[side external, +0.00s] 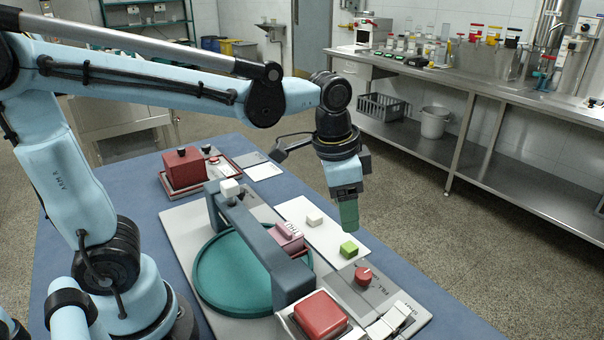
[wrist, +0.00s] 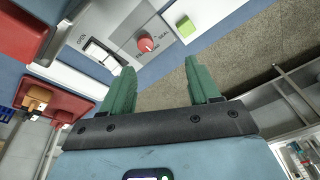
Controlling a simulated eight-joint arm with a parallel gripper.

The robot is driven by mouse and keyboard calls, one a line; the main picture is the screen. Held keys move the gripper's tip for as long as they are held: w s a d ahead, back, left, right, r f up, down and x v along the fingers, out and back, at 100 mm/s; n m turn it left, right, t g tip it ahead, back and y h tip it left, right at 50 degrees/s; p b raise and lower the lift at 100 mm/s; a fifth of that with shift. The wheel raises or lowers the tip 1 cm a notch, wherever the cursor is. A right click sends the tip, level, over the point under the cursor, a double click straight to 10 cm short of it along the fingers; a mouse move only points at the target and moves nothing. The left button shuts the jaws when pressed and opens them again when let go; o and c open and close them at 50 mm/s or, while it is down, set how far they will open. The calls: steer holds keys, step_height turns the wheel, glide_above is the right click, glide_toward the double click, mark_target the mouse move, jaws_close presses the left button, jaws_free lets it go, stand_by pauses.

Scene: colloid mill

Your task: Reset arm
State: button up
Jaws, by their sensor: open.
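My gripper (side external: 348,214) hangs from the light blue arm above the right edge of the table, over the white board side. Its green fingers are apart and empty in the wrist view (wrist: 160,82). A lime green cube (side external: 349,250) sits just below and beside the fingers on a white board (side external: 322,236); it also shows in the wrist view (wrist: 187,28). A cream cube (side external: 314,218) sits on the same board. A red knob (side external: 363,275) on a grey panel (side external: 345,291) is near the front, also in the wrist view (wrist: 146,44).
A teal round tray (side external: 215,272) stands under a dark grey bridge (side external: 245,236). A pink block (side external: 289,236) is by the bridge. A red block (side external: 320,314) is in front and a red box (side external: 184,168) at the back. A steel bench (side external: 490,120) stands beyond open floor (side external: 440,230).

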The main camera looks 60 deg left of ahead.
steer(key=s+a+f+n+t, duration=0.2)
steer(key=s+a+n+t, duration=0.2)
steer(key=s+a+n, duration=0.1)
steer(key=shift+s+a+n+t, duration=0.4)
steer(key=shift+a+n, duration=0.1)
steer(key=shift+a, duration=0.2)
stand_by(0.5)
